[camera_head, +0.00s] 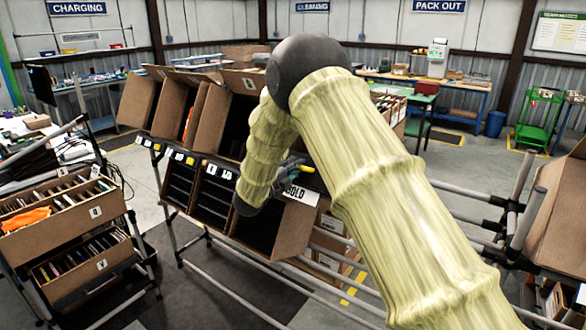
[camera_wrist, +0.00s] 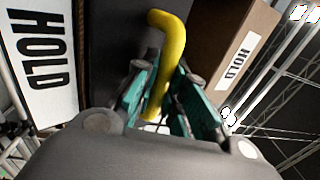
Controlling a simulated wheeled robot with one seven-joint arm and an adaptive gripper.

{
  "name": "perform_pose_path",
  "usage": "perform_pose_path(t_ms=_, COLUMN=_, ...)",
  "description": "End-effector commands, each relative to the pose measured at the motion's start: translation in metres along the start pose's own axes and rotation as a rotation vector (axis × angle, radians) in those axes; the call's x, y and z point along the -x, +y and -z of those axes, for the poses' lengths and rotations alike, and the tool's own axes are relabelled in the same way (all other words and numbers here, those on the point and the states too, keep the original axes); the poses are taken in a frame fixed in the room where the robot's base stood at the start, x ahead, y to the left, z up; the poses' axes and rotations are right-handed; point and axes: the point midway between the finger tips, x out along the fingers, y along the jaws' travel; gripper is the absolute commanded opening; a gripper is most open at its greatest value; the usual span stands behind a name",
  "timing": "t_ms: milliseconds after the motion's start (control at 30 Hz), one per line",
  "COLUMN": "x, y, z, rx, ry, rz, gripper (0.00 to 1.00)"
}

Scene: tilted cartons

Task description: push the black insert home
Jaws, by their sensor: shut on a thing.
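My gripper (camera_head: 301,172) is over the upper right side of the tilted carton (camera_head: 296,228) with the HOLD label (camera_head: 296,192). In the wrist view, the teal fingers (camera_wrist: 160,84) are shut on a bent yellow handle (camera_wrist: 170,22); its yellow end (camera_head: 308,169) also shows in the head view. A dark flat surface, seemingly the black insert (camera_wrist: 112,32), lies behind the fingers in the wrist view. In the head view, the HOLD carton's inside is black (camera_head: 258,227). My arm hides part of it. Whether the handle is joined to the insert, I cannot tell.
More tilted cartons with black interiors (camera_head: 213,200) stand to the left on the pipe rack. Open brown cartons (camera_head: 215,125) fill the tier above. A cart with cartons of folders (camera_head: 62,223) is at the left. A brown carton wall marked HOLD (camera_wrist: 231,40) is close at the right in the wrist view.

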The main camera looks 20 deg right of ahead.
Motion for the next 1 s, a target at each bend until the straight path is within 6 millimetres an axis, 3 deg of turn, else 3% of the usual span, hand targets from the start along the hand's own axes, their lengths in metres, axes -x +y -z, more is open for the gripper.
perform_pose_path(t_ms=333, x=-0.02, y=0.017, z=0.0, rx=-0.001, ry=-0.001, rz=-0.002, gripper=0.0)
perform_pose_path(t_ms=800, x=-0.027, y=0.018, z=0.002, rx=0.001, ry=0.0, rz=-0.001, gripper=0.0)
perform_pose_path(t_ms=833, x=-0.027, y=0.018, z=0.002, rx=0.001, ry=0.001, rz=-0.001, gripper=0.18)
perform_pose_path(t_ms=867, x=-0.027, y=0.018, z=0.002, rx=0.001, ry=0.001, rz=-0.001, gripper=0.23)
perform_pose_path(t_ms=1000, x=-0.027, y=0.018, z=0.001, rx=0.0, ry=0.0, rz=-0.001, gripper=0.23)
